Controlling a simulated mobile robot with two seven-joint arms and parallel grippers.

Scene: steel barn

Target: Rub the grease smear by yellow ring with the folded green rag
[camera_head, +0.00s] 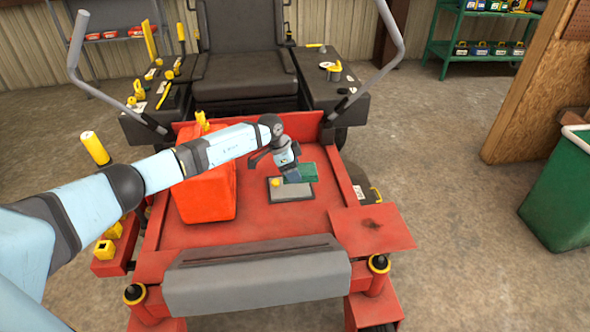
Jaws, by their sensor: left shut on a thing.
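My left gripper (291,174) reaches in from the left over the red mower deck. It is shut on the folded green rag (309,173), which shows to the right of the fingers, above or on a small grey tray (297,193). I cannot tell whether the rag touches the tray. The grease smear (371,224) is a small dark patch on the red panel at the right front of the deck, to the right of and nearer than my gripper. The yellow ring (379,262) sits on a post just in front of that panel. My right gripper is not in view.
A red-orange tank (206,193) stands left of the tray under my left arm. A grey bumper pad (257,275) runs along the front. The deck between tray and smear looks clear. A green bin (560,190) stands at the far right, apart from the mower.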

